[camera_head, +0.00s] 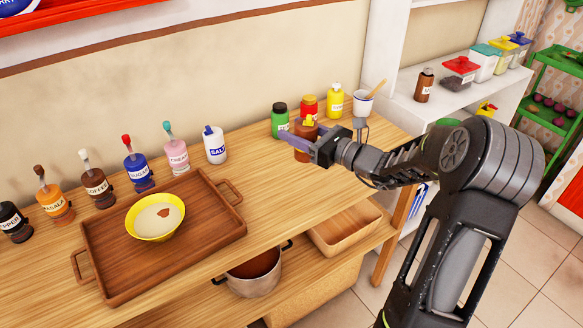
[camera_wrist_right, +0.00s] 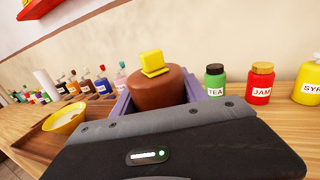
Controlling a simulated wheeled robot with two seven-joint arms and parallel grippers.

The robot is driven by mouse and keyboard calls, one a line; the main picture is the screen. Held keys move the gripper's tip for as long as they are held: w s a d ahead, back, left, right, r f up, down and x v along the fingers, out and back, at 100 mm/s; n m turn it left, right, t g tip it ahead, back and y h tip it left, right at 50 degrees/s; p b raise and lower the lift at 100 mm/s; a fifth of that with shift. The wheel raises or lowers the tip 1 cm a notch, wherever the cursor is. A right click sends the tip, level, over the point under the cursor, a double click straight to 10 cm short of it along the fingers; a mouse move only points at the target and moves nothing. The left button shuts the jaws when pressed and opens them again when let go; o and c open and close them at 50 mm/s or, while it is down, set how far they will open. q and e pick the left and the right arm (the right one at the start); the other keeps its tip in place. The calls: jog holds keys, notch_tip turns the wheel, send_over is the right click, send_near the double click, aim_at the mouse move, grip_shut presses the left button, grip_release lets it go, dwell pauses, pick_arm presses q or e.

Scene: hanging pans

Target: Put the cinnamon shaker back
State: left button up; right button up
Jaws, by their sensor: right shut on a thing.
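My right gripper (camera_head: 301,140) is shut on the brown cinnamon shaker (camera_head: 303,155), which has a yellow top. In the right wrist view the shaker (camera_wrist_right: 158,90) is upright between the purple fingers, its label hidden. It is at the right part of the wooden counter, in front of the green tea jar (camera_head: 280,120) and the red jam jar (camera_head: 308,107). I cannot tell whether its base touches the counter. A yellow bowl (camera_head: 155,217) with pale contents and a brown patch stands on the brown tray (camera_head: 212,231). My left gripper is not in view.
Several labelled shakers, including salt (camera_head: 215,146), line the wall behind the tray. A yellow syrup bottle (camera_head: 334,102) and a white cup (camera_head: 362,103) stand at the right end. The counter between tray and jars is clear. A pot (camera_head: 253,280) sits below.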

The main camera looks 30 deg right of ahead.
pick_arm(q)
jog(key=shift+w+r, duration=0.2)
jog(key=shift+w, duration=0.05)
pick_arm(e)
jog(key=shift+h, duration=0.3)
jog(key=shift+w+d+f, duration=0.2)
jog(key=shift+f, duration=0.7)
jog(key=shift+w+d+f, duration=0.15)
jog(key=shift+f, duration=0.8)
jog(key=shift+w+d+f, duration=0.2)
jog(key=shift+f, duration=0.7)
notch_tip(320, 180, down, 4)
jog(key=shift+f+p, duration=0.1)
jog(key=shift+p, duration=0.25)
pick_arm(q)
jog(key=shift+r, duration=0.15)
pick_arm(e)
jog(key=shift+f, duration=0.15)
jog(key=o, duration=1.5)
jog(key=shift+c, duration=0.2)
